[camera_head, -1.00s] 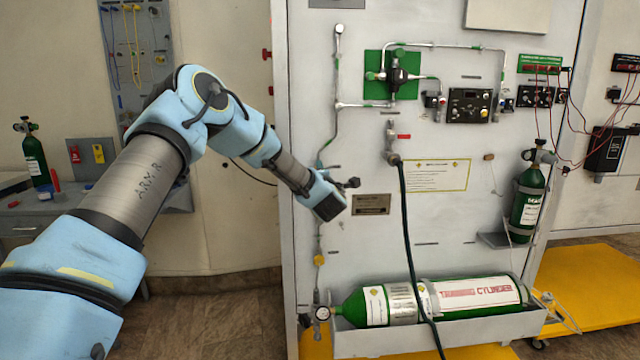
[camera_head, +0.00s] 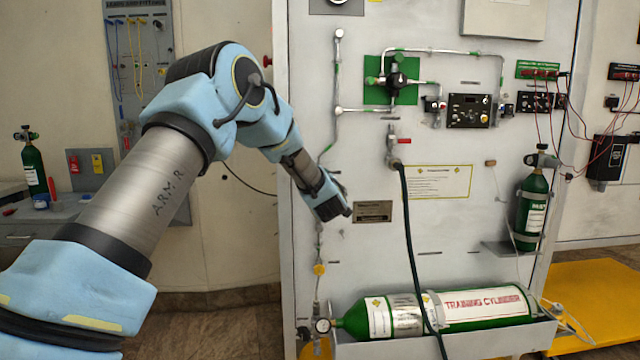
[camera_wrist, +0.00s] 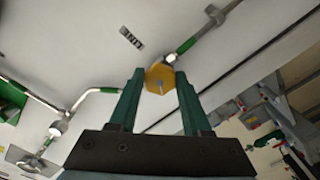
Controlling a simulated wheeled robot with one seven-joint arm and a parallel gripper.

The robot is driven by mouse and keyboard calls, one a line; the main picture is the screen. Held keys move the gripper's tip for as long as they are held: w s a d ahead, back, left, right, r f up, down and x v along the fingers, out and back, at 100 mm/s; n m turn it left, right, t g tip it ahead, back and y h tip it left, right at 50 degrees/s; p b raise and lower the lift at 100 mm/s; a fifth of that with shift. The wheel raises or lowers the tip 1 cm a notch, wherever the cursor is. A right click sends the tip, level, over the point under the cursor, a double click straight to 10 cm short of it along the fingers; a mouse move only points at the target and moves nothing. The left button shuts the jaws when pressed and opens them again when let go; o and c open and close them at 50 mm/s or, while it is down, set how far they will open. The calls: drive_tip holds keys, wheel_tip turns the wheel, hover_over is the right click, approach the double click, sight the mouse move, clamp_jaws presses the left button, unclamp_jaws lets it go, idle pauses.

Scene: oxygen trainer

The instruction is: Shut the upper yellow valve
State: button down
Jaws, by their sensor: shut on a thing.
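A yellow valve (camera_wrist: 157,79) on a pipe run of the white panel sits between the two green fingertips of my gripper (camera_wrist: 159,73) in the wrist view. My gripper is shut on it. In the head view my gripper (camera_head: 331,203) is at the left part of the panel and hides the upper yellow valve behind it. The lower yellow valve (camera_head: 319,269) shows below my gripper on the same vertical pipe, apart from it.
A green training cylinder (camera_head: 440,312) lies in a tray at the panel's foot. A dark hose (camera_head: 408,230) hangs to the right of my gripper. A smaller green cylinder (camera_head: 530,210) stands at the right. A gauge (camera_head: 322,325) sits low left.

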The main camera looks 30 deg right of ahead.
drive_tip(key=m, duration=1.1)
drive_tip(key=shift+f, duration=0.15)
drive_tip(key=shift+a, duration=0.1)
idle(0.4)
drive_tip(key=shift+c, duration=1.8)
unclamp_jaws()
drive_tip(key=b+v, duration=0.2)
drive_tip(key=v, duration=0.8)
drive_tip(key=shift+s+a, duration=0.2)
drive_tip(key=shift+s, duration=0.15)
